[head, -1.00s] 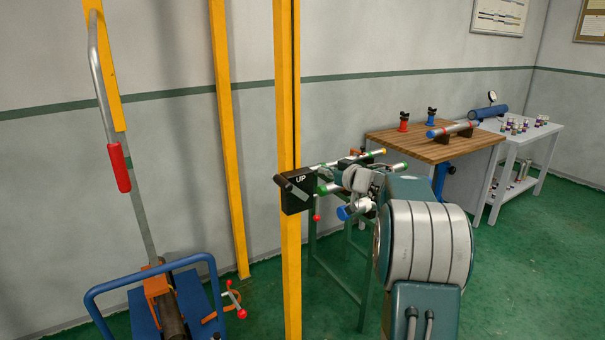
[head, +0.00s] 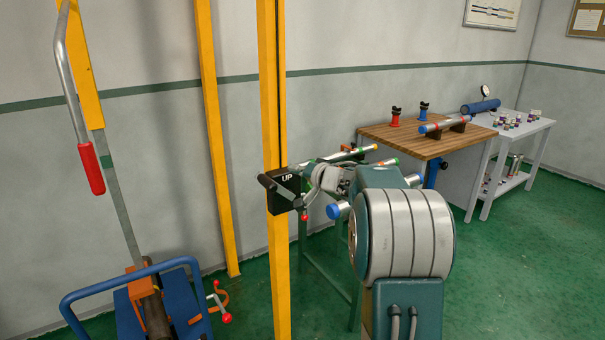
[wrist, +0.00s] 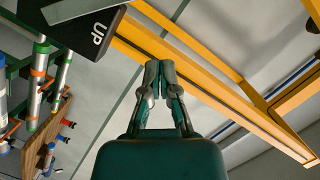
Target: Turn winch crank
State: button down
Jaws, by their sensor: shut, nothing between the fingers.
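The winch is a black box marked "UP" (head: 287,181) on a yellow post (head: 268,90). My gripper (head: 303,203) is just right of the box in the head view, partly hidden by my wrist. In the wrist view my gripper (wrist: 164,70) has its fingers together and empty, in front of the yellow post and apart from the box.
A stand with colour-banded pipes (head: 350,155) is behind my arm. A wooden bench (head: 400,138) and a white shelf table (head: 535,125) stand at the right. A blue-framed bender (head: 130,270) with a long red-gripped lever (head: 91,168) is at the left. Green floor is open at the right.

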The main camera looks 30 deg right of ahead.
jog(key=shift+w+a+f, duration=0.75)
jog(key=shift+w+f, duration=0.05)
jog(key=shift+w, duration=0.15)
jog(key=shift+w+a+f, duration=0.75)
jog(key=shift+w, duration=0.2)
jog(key=shift+a, duration=0.1)
jog(key=shift+a+f+n, duration=0.3)
jog(key=shift+a+n, duration=0.1)
jog(key=shift+a, duration=0.1)
jog(key=shift+f, duration=0.2)
